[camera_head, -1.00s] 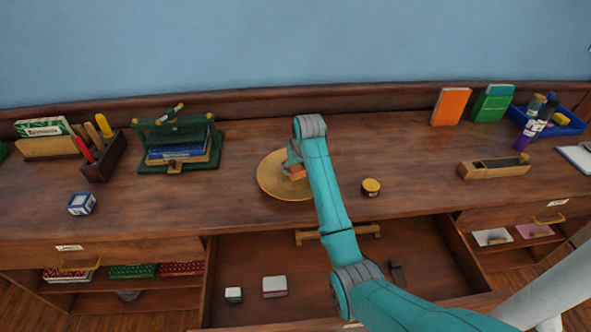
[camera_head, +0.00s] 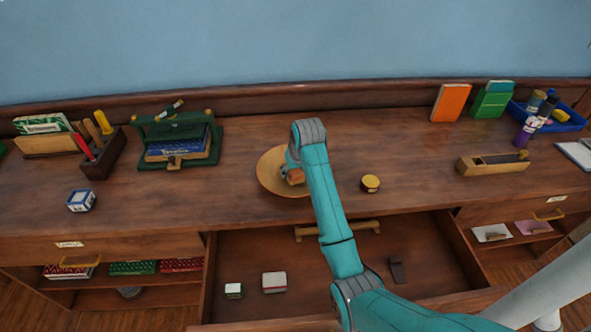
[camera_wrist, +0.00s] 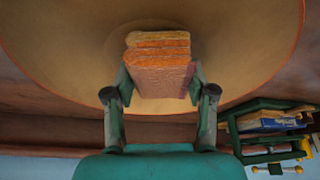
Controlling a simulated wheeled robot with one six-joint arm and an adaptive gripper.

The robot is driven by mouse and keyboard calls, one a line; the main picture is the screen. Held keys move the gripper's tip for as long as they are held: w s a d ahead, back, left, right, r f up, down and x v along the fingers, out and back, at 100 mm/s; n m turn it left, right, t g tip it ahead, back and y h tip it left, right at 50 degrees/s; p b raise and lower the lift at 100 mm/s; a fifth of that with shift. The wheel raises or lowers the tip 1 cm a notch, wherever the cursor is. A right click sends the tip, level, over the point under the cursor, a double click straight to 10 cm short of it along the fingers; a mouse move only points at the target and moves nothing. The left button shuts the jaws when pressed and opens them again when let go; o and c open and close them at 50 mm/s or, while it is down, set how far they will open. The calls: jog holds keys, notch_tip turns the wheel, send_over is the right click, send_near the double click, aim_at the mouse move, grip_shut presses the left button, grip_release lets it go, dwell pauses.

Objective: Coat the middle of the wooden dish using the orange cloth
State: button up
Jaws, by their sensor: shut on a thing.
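The wooden dish (camera_head: 268,181) is round and light brown and sits on the wooden counter; my arm hides its right part. Its wide face and rim fill much of the wrist view (camera_wrist: 70,60). The orange cloth (camera_wrist: 158,72) is a folded block with a yellowish edge, and a bit of it shows in the head view (camera_head: 295,177). My gripper (camera_wrist: 158,90) is shut on the cloth and holds it over the middle of the dish. I cannot tell for sure whether the cloth touches the dish.
A small yellow-lidded tin (camera_head: 370,183) stands right of the dish. A green book press (camera_head: 180,140) stands to the left. An open drawer (camera_head: 400,240) with a few small items lies below the counter front. A wooden plane-like block (camera_head: 492,166) is at right.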

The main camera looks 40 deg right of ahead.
jog(key=shift+w+d, duration=0.5)
jog(key=shift+w, duration=0.25)
jog(key=shift+w+d, duration=0.45)
jog(key=shift+w, duration=0.25)
jog(key=shift+f, duration=0.1)
jog(key=shift+s, duration=0.1)
jog(key=shift+s+a, duration=0.2)
jog(key=shift+s, duration=0.05)
jog(key=shift+s+a, duration=0.4)
jog(key=shift+s, duration=0.2)
jog(key=shift+s+a, duration=0.4)
jog(key=shift+s, duration=0.2)
jog(key=shift+r, duration=3.15)
